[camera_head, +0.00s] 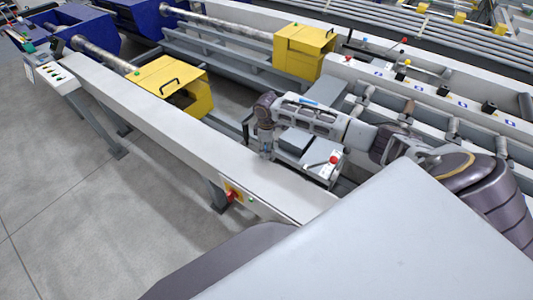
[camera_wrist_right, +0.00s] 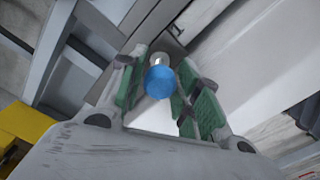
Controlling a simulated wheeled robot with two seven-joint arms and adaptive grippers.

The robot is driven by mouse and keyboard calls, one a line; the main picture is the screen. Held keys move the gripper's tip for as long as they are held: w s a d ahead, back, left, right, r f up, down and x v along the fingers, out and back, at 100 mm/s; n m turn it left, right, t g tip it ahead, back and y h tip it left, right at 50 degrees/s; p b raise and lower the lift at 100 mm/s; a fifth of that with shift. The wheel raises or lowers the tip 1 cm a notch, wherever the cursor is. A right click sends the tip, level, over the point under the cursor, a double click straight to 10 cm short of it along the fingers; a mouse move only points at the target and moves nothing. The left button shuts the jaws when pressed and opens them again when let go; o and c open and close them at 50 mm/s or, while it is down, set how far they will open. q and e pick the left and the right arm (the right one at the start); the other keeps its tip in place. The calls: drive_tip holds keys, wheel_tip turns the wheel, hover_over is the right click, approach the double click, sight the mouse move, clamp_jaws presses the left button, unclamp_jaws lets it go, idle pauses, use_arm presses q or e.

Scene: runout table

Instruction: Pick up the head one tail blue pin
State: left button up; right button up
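The blue pin (camera_wrist_right: 159,82) shows in the right wrist view with its round blue head towards the camera and a short grey metal part beyond it. My right gripper (camera_wrist_right: 162,72) has its two green-padded fingers on either side of the pin, with a narrow gap still showing, so it looks open. In the head view my right gripper (camera_head: 267,150) points down at the inner edge of the long pale beam. The pin cannot be made out there. My left gripper is not in view.
Yellow housings (camera_head: 172,84) and (camera_head: 303,50) stand farther back on the machine. A red knob (camera_head: 334,159) is on a small block right of my right gripper. A red switch (camera_head: 232,196) is on the beam's near side. Grey floor is clear at left.

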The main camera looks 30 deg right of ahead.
clamp_jaws()
drive_tip(key=shift+r, duration=5)
